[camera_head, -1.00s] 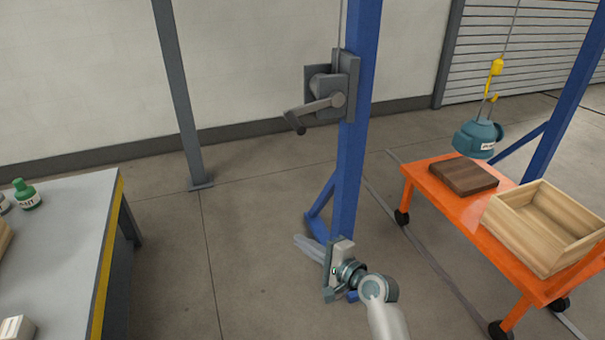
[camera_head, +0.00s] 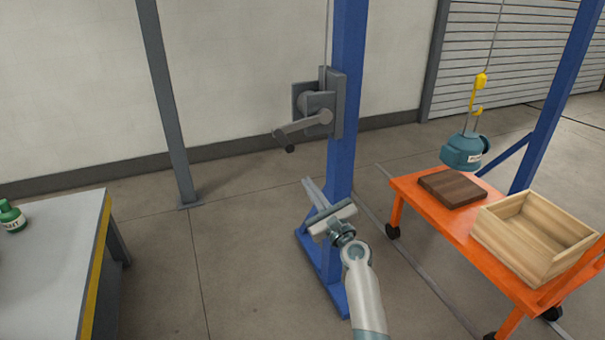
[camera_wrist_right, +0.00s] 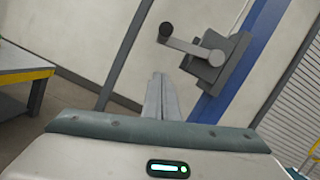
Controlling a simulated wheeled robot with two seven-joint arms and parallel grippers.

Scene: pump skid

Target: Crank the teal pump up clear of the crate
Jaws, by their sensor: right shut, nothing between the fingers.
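The teal pump (camera_head: 461,152) hangs from a yellow hook (camera_head: 480,82) on a cable, above the orange cart. It is over the dark wooden board's side, to the left of and higher than the open wooden crate (camera_head: 535,237). The winch (camera_head: 318,106) is on the blue post, with its crank handle (camera_head: 290,137) pointing left and slightly down. It also shows in the right wrist view (camera_wrist_right: 185,45). My right gripper (camera_head: 307,183) is shut and empty, below the crank and apart from it; its fingers show in the wrist view (camera_wrist_right: 161,80). My left gripper is not in view.
The orange cart (camera_head: 420,205) carries the dark wooden board (camera_head: 452,187) and the crate. A grey bench (camera_head: 60,260) with a green bottle (camera_head: 11,217) stands at left. A grey post (camera_head: 167,100) rises behind. The floor between bench and blue post is clear.

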